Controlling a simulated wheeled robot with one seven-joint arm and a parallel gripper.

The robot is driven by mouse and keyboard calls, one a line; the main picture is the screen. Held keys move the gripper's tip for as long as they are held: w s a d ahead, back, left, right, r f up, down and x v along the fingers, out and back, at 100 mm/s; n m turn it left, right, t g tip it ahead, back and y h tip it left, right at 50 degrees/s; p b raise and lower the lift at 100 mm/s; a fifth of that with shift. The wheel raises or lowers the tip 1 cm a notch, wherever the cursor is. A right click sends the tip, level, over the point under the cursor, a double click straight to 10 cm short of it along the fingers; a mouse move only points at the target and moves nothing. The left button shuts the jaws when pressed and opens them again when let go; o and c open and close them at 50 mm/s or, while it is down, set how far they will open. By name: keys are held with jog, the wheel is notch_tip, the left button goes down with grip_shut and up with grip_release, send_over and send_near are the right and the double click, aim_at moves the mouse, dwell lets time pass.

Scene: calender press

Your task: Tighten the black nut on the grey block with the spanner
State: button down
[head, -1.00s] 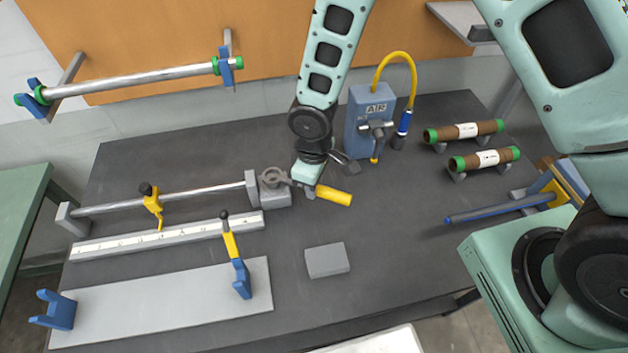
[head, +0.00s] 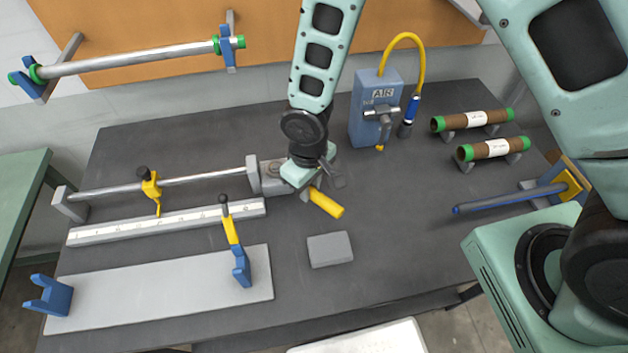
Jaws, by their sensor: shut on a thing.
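The spanner has a yellow handle (head: 327,204), which slopes down to the right above the bench. My gripper (head: 306,182) is shut on the spanner near the inner end of this handle. The grey block (head: 268,184) stands at the right end of the steel rod, just left of my gripper. The spanner's head is mostly hidden behind my gripper, over the block. The black nut cannot be made out, so I cannot tell how the spanner sits on it.
A blue AIR unit (head: 374,108) with a yellow hose stands behind. A loose grey slab (head: 330,249) lies in front. A white scale bar (head: 165,222) and a pale plate (head: 160,290) lie at left. Brown rolls (head: 472,121) and a blue bar (head: 510,198) are at right.

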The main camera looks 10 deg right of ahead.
jog(key=shift+s+a+m, duration=0.4)
jog(key=shift+a+m, duration=0.3)
jog(key=shift+m, duration=0.1)
jog(key=shift+s+a+m+b, duration=0.25)
jog(key=shift+a+m+b, duration=0.25)
jog(key=shift+a+m, duration=0.35)
jog(key=shift+s+a+m+b, duration=0.25)
jog(key=shift+a+m+b, duration=0.25)
jog(key=shift+a+m, duration=1.9)
jog(key=shift+m, duration=0.35)
jog(key=shift+d, duration=0.15)
jog(key=shift+d+n, duration=0.6)
jog(key=shift+n, duration=0.2)
jog(key=shift+r, duration=0.1)
jog(key=shift+s+r+p, duration=0.1)
jog(key=shift+r+p, duration=1.45)
jog(key=shift+r, duration=0.85)
